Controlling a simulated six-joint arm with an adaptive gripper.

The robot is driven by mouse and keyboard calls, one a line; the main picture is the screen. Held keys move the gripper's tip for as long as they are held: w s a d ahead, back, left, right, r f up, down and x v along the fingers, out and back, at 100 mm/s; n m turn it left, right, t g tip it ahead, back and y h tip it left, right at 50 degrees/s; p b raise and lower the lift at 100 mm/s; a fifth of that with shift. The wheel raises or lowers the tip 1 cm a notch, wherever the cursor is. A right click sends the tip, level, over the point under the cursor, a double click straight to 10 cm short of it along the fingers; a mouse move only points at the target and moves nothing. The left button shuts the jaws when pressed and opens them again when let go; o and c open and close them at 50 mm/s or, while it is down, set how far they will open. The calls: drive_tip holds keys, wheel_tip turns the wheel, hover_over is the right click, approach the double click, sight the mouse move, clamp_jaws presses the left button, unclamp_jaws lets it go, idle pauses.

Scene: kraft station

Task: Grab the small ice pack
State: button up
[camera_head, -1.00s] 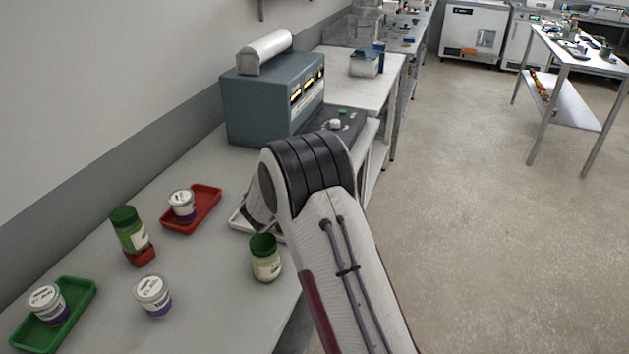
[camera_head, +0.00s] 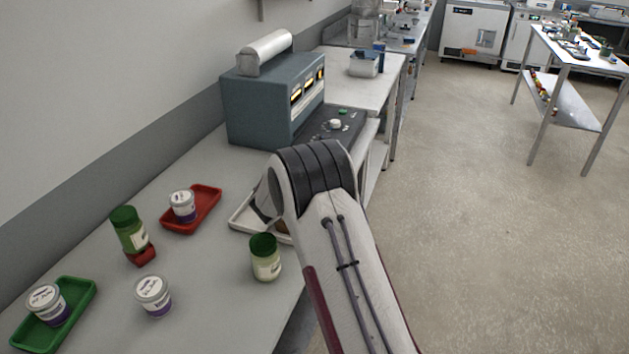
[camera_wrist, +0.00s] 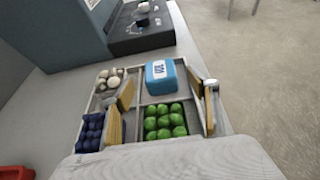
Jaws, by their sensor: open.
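The small ice pack (camera_wrist: 161,76) is a blue block with a white label. In the wrist view it sits in the far right compartment of a light divided tray (camera_wrist: 143,100). My gripper (camera_wrist: 166,95) is open above the tray, with one tan-padded finger on each side. The ice pack shows beyond and between the fingertips; I cannot tell whether either finger touches it.
Other compartments hold green balls (camera_wrist: 165,121), dark blue items (camera_wrist: 90,131) and pale round items (camera_wrist: 108,79). A grey-blue machine (camera_head: 270,98) stands behind the tray. A green-lidded jar (camera_head: 265,258) stands near the tray. A red tray (camera_head: 207,218) lies to the left.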

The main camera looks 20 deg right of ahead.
drive_tip(key=shift+x, duration=1.5)
drive_tip(key=c, duration=1.3)
